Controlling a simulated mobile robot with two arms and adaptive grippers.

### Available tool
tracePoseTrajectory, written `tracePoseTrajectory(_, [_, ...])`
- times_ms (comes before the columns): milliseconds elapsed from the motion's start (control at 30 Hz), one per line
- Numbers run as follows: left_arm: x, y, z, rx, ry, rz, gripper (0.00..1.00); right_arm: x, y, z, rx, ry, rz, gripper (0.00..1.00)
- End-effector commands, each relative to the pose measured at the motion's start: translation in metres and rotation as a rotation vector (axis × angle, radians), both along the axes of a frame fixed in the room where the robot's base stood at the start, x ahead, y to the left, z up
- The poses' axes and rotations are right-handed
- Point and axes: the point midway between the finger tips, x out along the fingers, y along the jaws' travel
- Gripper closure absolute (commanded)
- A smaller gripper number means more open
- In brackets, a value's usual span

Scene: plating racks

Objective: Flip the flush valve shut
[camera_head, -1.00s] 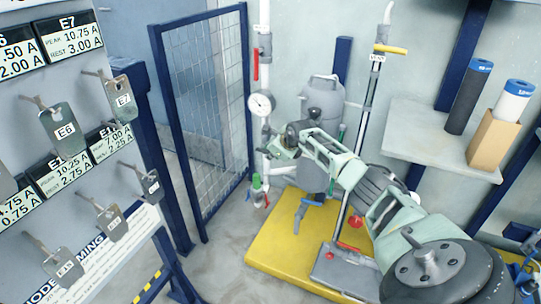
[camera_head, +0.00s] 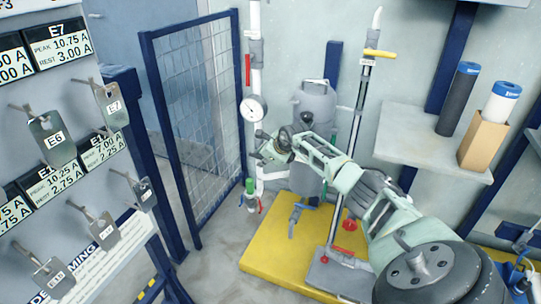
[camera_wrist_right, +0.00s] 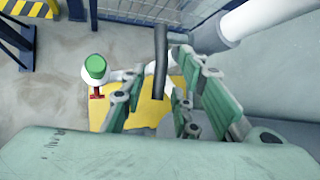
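I cannot tell which handle is the flush valve; the tags are too small to read. A valve with a yellow handle (camera_head: 380,53) sits high on the right-hand pipe. A red upright handle (camera_head: 248,70) is on the white pipe, above the gauge. A blue handle (camera_head: 293,222) hangs low by the grey tank. My right gripper (camera_head: 260,147) is beside the white pipe, below the gauge. Its fingers (camera_wrist_right: 165,88) are apart in the wrist view, with a dark bar (camera_wrist_right: 160,62) showing between them; contact is unclear. My left gripper is out of view.
A gauge (camera_head: 254,108) is just above the right gripper. A green-capped fitting (camera_head: 250,186) is below it, also visible in the wrist view (camera_wrist_right: 95,68). A mesh gate (camera_head: 200,120) stands left. The grey tank (camera_head: 316,105) stands behind my arm on a yellow platform (camera_head: 262,255).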

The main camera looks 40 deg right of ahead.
Motion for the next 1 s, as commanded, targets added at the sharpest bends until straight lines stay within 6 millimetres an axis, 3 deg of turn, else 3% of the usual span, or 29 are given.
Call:
tracePoseTrajectory(633, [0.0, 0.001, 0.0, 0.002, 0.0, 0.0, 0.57, -0.064, 0.011, 0.071, -0.003, 0.005, 0.002, 0.72])
tracePoseTrajectory(1000, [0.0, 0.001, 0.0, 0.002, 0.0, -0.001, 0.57, -0.074, 0.015, 0.084, 0.001, 0.006, 0.003, 0.72])
